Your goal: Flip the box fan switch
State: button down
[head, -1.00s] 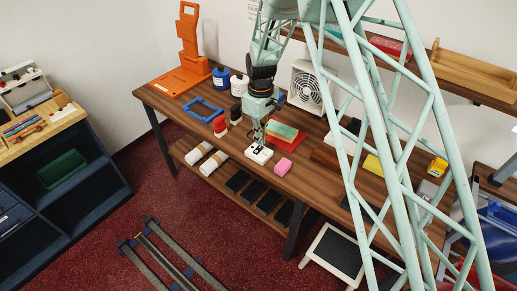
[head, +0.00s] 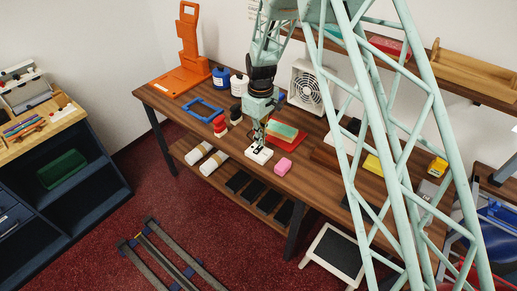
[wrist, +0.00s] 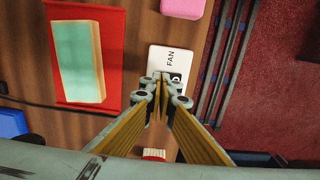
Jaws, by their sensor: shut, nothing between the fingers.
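The fan switch is a small white box (head: 262,157) near the front edge of the wooden table. In the wrist view its white top (wrist: 171,57) carries the label FAN and a dark mark, partly covered by my fingers. My gripper (head: 257,146) points down at the switch box. In the wrist view the fingertips (wrist: 163,84) are together, empty, and over the box's lower part. I cannot tell whether they touch the switch, and the rocker's position is hidden. The white box fan (head: 306,86) stands at the back of the table by the wall.
A pink block (head: 283,166) lies right of the switch box. A red tray (wrist: 116,55) with a green-topped block (wrist: 82,62) lies close by. The table edge is close in front.

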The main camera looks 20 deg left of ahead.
aim_at(260, 147)
jog(key=shift+f+b, duration=0.55)
jog(key=shift+f, duration=0.5)
dwell(1.2)
jog(key=shift+r, duration=0.15)
jog(key=shift+r+p, duration=1.1)
jog(key=shift+r, duration=2.3)
